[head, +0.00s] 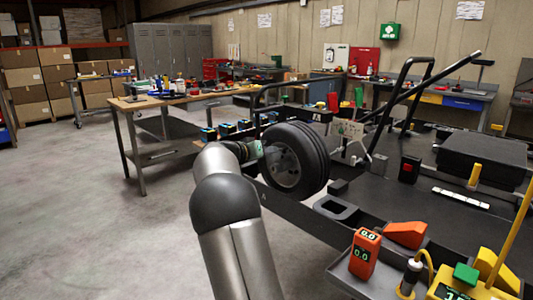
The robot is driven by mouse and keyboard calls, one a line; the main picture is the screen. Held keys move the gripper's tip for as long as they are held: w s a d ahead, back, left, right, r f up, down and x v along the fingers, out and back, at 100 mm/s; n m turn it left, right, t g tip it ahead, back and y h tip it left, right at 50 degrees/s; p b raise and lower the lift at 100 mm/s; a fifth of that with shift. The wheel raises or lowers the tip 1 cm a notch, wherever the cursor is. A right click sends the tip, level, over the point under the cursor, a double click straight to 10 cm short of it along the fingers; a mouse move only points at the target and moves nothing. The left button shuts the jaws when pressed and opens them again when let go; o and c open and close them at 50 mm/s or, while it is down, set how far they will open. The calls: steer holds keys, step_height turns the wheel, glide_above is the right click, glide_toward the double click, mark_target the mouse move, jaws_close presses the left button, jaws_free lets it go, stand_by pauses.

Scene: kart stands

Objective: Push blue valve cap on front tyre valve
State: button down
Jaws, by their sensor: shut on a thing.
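The front tyre (296,158) is a black wheel with a grey hub, upright at the left edge of the kart stand. My gripper (262,150) is at the left side of this wheel, close to the hub face. It is shut, but what it holds is too small and too hidden to make out. The valve and the blue valve cap cannot be picked out. I cannot tell whether the gripper touches the wheel.
Several small dark blocks with blue tops (227,129) stand in a row behind my gripper. An orange gauge (364,253) and a yellow device (462,287) sit at the front right. A workbench (185,99) stands behind on the left. The left floor is clear.

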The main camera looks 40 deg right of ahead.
steer(key=shift+b+x, duration=0.35)
steer(key=shift+x, duration=0.65)
steer(key=c, duration=1.3)
jaws_free()
steer(key=v, duration=1.7)
steer(key=shift+a+b, duration=0.2)
steer(key=shift+b, duration=0.1)
steer(key=shift+r, duration=0.1)
